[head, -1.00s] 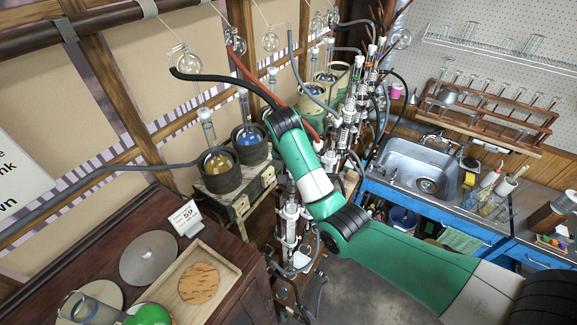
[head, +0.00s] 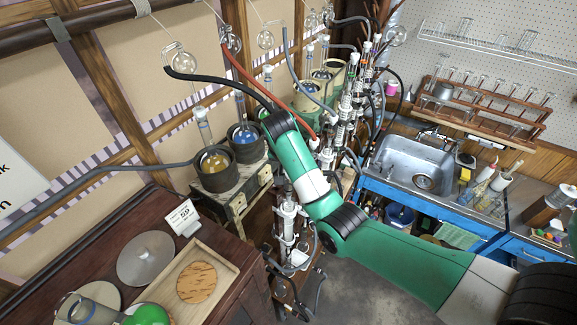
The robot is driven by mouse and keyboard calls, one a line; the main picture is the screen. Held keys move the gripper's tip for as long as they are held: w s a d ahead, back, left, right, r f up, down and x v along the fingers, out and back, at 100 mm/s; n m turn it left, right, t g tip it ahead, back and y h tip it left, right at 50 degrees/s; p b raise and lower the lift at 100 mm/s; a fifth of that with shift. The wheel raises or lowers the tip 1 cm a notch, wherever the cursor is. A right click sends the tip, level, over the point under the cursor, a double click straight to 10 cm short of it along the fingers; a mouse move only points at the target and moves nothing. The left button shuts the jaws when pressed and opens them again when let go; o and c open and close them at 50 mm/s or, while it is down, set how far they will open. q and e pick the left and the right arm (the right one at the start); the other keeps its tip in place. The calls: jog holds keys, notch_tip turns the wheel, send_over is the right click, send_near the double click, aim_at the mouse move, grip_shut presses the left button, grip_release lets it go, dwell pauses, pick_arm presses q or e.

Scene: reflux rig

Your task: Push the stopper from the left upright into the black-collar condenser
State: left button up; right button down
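A cluster of upright glass condensers (head: 345,112) stands right of centre, in front of the flasks. Small coloured bands mark some of them, but I cannot make out which has the black collar. White caps or stoppers (head: 377,38) sit at the tops of several pieces. A separate silver and glass upright assembly (head: 288,222) stands below the cluster, partly behind my green arm. I cannot tell which piece is the left upright. My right arm comes in from the lower right and bends up to the flasks. Its gripper is hidden or out of frame. My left gripper does not show.
A yellow flask (head: 214,163) and a blue flask (head: 245,136) sit in dark heating mantles left of my arm. Black and red hoses arch above them. A dark wooden cabinet (head: 110,235) holds a tray (head: 205,257). A sink (head: 415,160) lies to the right.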

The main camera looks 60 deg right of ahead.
jog(key=shift+f, duration=0.55)
dwell(0.5)
jog(key=shift+c, duration=1.8)
grip_release()
